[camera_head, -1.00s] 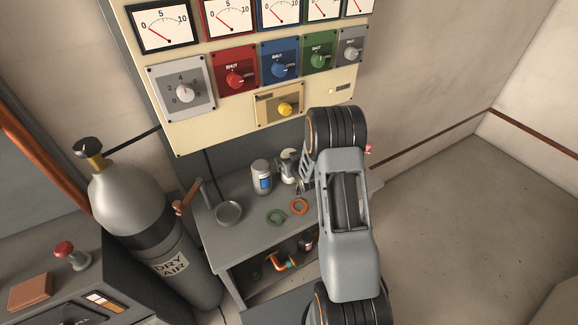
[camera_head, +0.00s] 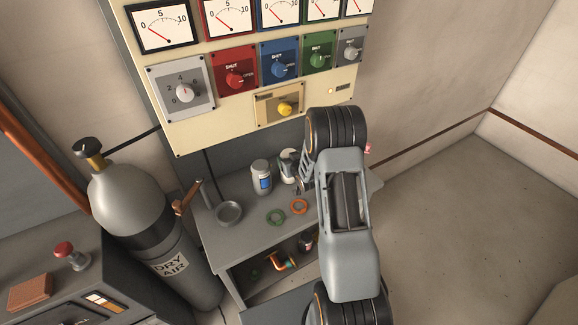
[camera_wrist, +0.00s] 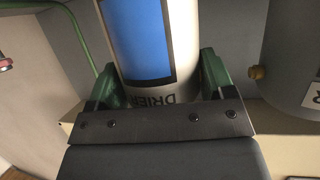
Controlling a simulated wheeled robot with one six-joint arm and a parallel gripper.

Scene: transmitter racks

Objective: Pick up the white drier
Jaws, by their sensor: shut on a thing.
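The white drier (camera_wrist: 183,42) is a pale cylinder with a large blue panel and the upside-down word DRIER. It is between the green fingers of my gripper (camera_wrist: 160,84) in the wrist view, and they are shut on it. In the head view my gripper (camera_head: 302,172) is at the back of the grey bench, partly hidden by my arm, beside a pale container (camera_head: 288,163) that appears to be the held drier. Whether its base touches the bench is hidden.
A white canister with a blue label (camera_head: 261,178) stands just left. A round dish (camera_head: 228,213), a green ring (camera_head: 275,216) and an orange ring (camera_head: 299,206) lie in front. The dry air cylinder (camera_head: 150,225) stands left. The gauge panel (camera_head: 220,105) rises behind.

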